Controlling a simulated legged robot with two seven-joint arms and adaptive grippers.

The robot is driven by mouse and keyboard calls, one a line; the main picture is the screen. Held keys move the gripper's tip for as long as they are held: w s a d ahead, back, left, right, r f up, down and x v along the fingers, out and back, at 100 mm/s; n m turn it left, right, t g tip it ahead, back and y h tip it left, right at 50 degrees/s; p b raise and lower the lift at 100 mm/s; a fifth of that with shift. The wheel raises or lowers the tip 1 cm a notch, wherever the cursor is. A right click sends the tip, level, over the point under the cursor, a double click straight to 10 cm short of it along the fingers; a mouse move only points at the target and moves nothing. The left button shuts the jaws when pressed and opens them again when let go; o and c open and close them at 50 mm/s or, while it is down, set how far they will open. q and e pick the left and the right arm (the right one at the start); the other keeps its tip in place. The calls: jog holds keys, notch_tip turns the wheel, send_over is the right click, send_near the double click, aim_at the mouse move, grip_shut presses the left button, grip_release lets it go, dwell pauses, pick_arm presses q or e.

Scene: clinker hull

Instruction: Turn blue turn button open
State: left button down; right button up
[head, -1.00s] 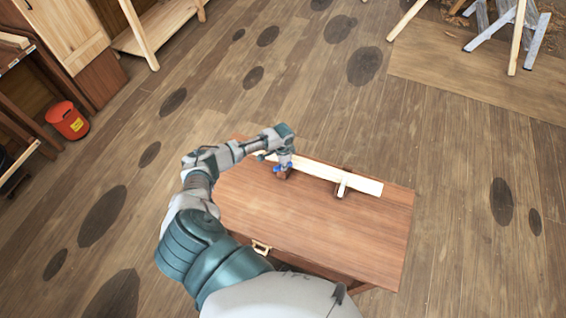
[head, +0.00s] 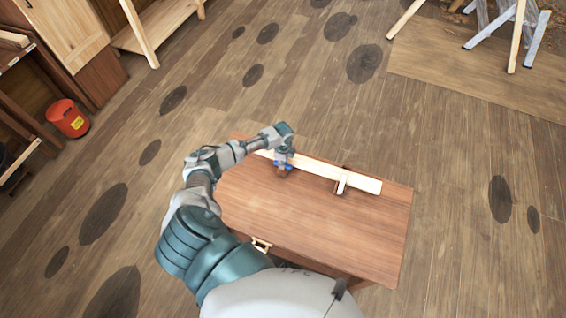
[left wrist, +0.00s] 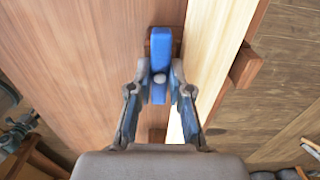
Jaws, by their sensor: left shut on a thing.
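The blue turn button (left wrist: 161,55) sits on a dark wooden block, beside a pale wooden strip (left wrist: 219,40) on the brown table top. In the left wrist view it points away from my gripper, roughly along the strip, with a light round pivot in it. My left gripper (left wrist: 160,92) has a finger on each side of the button's near end and is shut on it. In the head view my left gripper (head: 284,163) is over the strip's left part and mostly hides the blue button. My right gripper is not in view.
A second, pale button (head: 342,183) lies across the strip to the right. A red bucket (head: 68,119) stands on the floor at left, and trestle legs (head: 515,35) stand at the back right.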

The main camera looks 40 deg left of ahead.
pick_arm(q)
jog(key=shift+w, duration=0.1)
dwell(0.4)
jog(key=c, duration=1.1)
grip_release()
jog(key=shift+a, duration=0.1)
notch_tip(320, 180, up, 12)
jog(key=shift+f, duration=0.1)
